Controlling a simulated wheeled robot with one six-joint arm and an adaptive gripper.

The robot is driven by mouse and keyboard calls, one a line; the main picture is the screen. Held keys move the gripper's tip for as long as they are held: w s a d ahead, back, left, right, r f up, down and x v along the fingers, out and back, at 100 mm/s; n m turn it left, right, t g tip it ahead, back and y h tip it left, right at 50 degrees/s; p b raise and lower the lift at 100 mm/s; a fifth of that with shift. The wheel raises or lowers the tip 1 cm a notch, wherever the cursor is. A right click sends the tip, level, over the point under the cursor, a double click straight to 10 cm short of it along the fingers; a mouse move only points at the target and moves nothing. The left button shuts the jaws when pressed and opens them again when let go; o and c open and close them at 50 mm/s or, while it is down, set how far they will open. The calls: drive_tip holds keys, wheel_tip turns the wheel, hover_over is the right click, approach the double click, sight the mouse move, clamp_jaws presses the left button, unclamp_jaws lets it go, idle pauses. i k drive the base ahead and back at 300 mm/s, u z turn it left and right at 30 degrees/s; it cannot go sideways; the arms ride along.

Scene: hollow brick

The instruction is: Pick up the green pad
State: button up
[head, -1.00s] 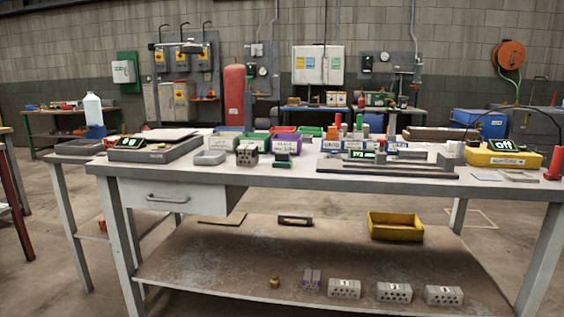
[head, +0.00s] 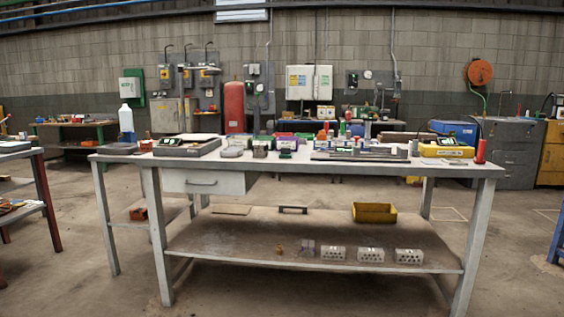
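A small dark object with a green top (head: 285,152) stands near the front edge of the workbench (head: 350,168), left of the middle. It may be the green pad, but it is too small to be sure. A grey block with holes (head: 260,150) stands just left of it. Green and purple bins (head: 287,140) are behind it. My gripper is not in view.
The lower shelf (head: 240,240) holds a yellow bin (head: 374,212) and several hollow bricks (head: 333,254). A drawer (head: 203,182) hangs under the bench top at left. Another table (head: 18,150) stands at far left. The floor in front is clear.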

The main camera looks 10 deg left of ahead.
sight(286, 152)
drive_tip(key=u, duration=0.7)
drive_tip(key=i, duration=0.35)
drive_tip(key=u, duration=0.95)
drive_tip(key=i, duration=1.55)
drive_tip(key=z, duration=0.25)
